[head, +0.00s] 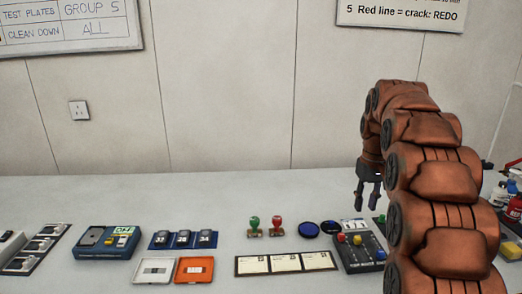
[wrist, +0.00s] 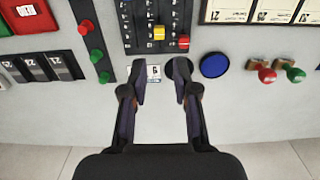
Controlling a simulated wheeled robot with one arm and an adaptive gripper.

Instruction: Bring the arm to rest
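My gripper (head: 367,196) hangs down from my copper-coloured arm at the right of the head view, above the back part of the bench near a dark slider box (head: 360,252). In the wrist view my gripper (wrist: 161,79) has its two fingers apart. Nothing is held between them. A small white card with a dark mark (wrist: 153,73) lies beneath, between the fingertips. My arm hides part of the right side of the bench in the head view.
On the bench (head: 110,190) stand green and red stamps (head: 265,226), blue round pads (head: 309,230), a white card strip (head: 286,263), an orange case (head: 194,270), a blue numbered rack (head: 183,240) and bottles (head: 505,192) at right. The back left is clear.

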